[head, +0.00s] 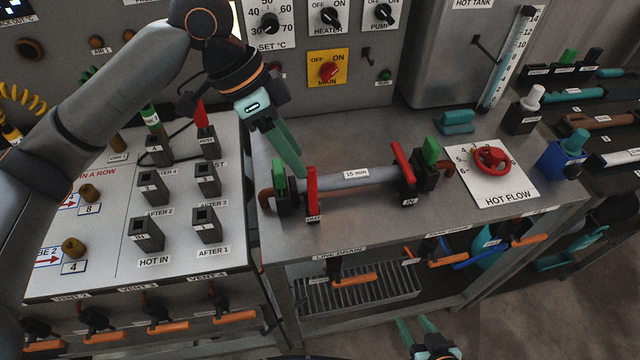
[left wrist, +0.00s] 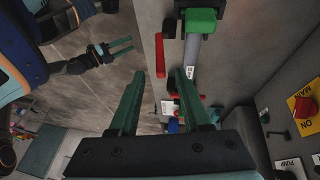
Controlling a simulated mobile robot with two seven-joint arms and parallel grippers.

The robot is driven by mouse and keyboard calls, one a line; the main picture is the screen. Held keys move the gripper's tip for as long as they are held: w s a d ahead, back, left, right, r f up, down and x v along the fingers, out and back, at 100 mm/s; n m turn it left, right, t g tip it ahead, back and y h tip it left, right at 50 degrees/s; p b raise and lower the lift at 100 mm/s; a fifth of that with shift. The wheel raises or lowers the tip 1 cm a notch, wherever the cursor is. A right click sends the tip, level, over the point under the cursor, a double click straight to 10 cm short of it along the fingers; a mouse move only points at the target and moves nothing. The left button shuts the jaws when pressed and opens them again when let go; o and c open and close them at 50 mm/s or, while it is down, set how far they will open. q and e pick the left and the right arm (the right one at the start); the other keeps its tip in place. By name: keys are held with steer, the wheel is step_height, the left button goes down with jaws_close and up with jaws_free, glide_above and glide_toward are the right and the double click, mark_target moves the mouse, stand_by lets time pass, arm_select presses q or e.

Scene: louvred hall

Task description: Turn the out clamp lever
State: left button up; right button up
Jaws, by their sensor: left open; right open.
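The out clamp lever (head: 312,192) is a red bar on the black clamp at the left end of the pipe, above the OUT label (head: 313,219). In the left wrist view the red lever (left wrist: 160,52) appears between and beyond my fingertips. The clamp also has a green block (head: 278,170). My left gripper (head: 300,174) is open, close above and behind the lever; whether it touches cannot be told. My right gripper (head: 414,324) is open and empty, low in front of the bench; it also shows in the left wrist view (left wrist: 128,46).
The pipe (head: 350,178) labelled 15 mm runs right to the IN clamp, with its own red lever (head: 403,162) and green block (head: 431,151). A red HOT FLOW valve wheel (head: 492,160) lies further right. Square black sockets (head: 207,225) stand left.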

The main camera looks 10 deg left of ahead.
mark_target(313, 192)
arm_select(q)
steer(key=x, duration=1)
jaws_close()
stand_by(1.2)
